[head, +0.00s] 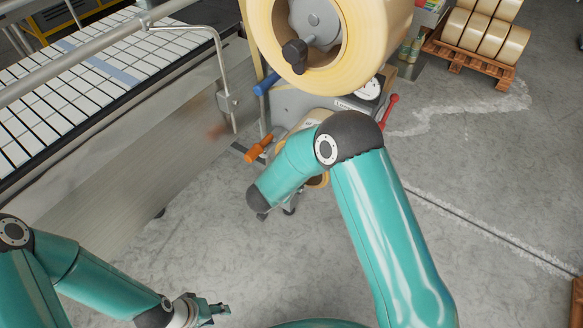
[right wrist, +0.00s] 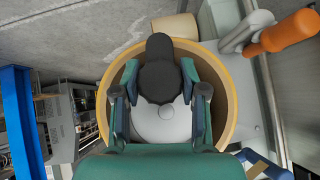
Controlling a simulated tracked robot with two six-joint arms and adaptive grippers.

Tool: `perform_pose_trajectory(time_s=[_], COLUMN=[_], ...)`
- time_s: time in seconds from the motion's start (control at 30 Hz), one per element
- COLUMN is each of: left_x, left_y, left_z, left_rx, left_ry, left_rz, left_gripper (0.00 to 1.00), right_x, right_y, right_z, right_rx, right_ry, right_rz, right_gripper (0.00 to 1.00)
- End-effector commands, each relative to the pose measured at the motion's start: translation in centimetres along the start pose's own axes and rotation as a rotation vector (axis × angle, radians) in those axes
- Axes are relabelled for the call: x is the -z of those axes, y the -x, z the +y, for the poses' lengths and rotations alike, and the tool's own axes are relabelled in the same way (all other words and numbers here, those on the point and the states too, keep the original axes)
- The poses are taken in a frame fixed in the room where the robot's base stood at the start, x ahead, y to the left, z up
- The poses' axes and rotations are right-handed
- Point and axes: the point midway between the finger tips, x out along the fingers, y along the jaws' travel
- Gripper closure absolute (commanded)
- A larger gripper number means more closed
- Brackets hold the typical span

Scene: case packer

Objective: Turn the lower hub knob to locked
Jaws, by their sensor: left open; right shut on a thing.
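The lower hub knob (right wrist: 160,52) is black and shows in the right wrist view, standing out from the pale round lower hub (right wrist: 160,124) inside a tan tape roll (right wrist: 231,98). My right gripper (right wrist: 160,80) has one finger on each side of the knob and is shut on it. In the head view my right arm hides this knob and most of the lower roll. I cannot read any lock mark. My left gripper (head: 212,309) is open and empty, low in the head view, well away from the machine.
A large upper tape roll (head: 366,70) with its own black knob (head: 294,52) hangs above my right arm. Orange (head: 259,148) and blue (head: 266,84) handles stick out beside it. A tiled conveyor (head: 70,95) runs on the left. Open floor (head: 480,200) lies to the right.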

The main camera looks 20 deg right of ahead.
Motion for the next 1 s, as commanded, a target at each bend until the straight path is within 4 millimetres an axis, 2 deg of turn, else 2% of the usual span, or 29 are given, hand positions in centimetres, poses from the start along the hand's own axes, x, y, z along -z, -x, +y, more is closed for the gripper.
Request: perform_pose_trajectory(time_s=[0.03, 0.3, 0.87, 0.9, 1.0], left_x=[0.0, 0.0, 0.0, 0.0, 0.0], left_y=[1.4, 3.3, 3.7, 3.7, 3.7], left_z=[0.5, 1.2, 1.3, 1.3, 1.3], left_rx=[0.0, 0.0, 0.0, 0.0, 0.0], left_ry=[0.0, 0.0, 0.0, 0.0, 0.0], left_rz=[0.0, 0.0, 0.0, 0.0, 0.0], left_gripper=[0.56, 0.56, 0.56, 0.56, 0.56], right_x=[0.1, -0.2, -0.4, -0.4, -0.3], right_y=[0.3, 0.0, -0.2, -0.2, -0.2], right_z=[0.2, 0.3, 0.4, 0.4, 0.3], right_rx=[-0.03, -0.113, -0.137, -0.137, -0.135], right_ry=[0.023, 0.105, 0.13, 0.13, 0.129], right_rz=[-0.006, -0.005, -0.006, -0.006, -0.005], right_gripper=[0.92, 0.92, 0.92, 0.53, 0.36])
